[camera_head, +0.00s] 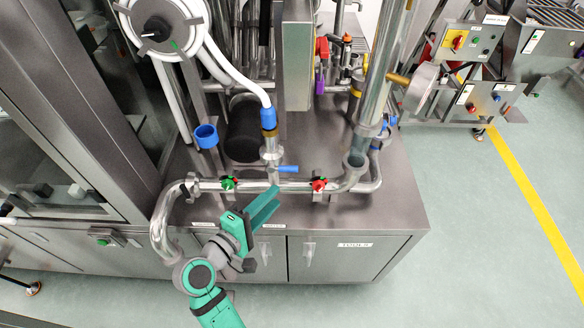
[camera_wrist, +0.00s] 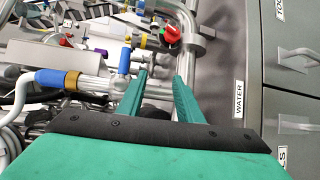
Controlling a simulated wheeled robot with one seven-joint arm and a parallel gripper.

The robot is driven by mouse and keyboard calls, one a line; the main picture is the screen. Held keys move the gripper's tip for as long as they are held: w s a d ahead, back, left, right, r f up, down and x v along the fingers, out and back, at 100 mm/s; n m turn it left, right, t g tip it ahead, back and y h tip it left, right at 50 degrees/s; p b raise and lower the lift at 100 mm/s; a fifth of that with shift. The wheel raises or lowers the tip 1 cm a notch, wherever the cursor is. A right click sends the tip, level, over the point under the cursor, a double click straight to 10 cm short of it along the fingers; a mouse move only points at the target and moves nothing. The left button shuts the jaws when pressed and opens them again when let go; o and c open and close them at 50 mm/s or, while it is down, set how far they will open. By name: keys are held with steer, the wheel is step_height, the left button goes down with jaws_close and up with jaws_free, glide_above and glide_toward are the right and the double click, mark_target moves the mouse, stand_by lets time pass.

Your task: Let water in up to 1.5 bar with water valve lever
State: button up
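A small blue lever (camera_head: 287,169) sits on the vertical pipe fitting above the horizontal steel pipe. What looks like the same lever shows beyond my fingertips in the wrist view (camera_wrist: 124,61). My gripper (camera_head: 275,197) is open and empty, just below and in front of this lever, apart from it. In the wrist view its two teal fingers (camera_wrist: 159,77) are spread, with pipework behind them. A WATER label (camera_wrist: 239,99) is on the steel surface right of the fingers.
A green valve handle (camera_head: 229,183) and a red valve handle (camera_head: 319,184) are on the horizontal pipe (camera_head: 268,186), close to my gripper. A white hose with a blue end (camera_head: 268,118) stands above. Cabinet doors, one labelled TOOLS (camera_head: 355,245), are below.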

mark_target(288, 171)
step_height(288, 171, up, 7)
steer(key=a+m+g+h, duration=0.2)
steer(key=h, duration=0.1)
steer(key=x, duration=1)
steer(key=shift+s+d, duration=0.1)
steer(key=shift+d, duration=0.15)
jaws_close()
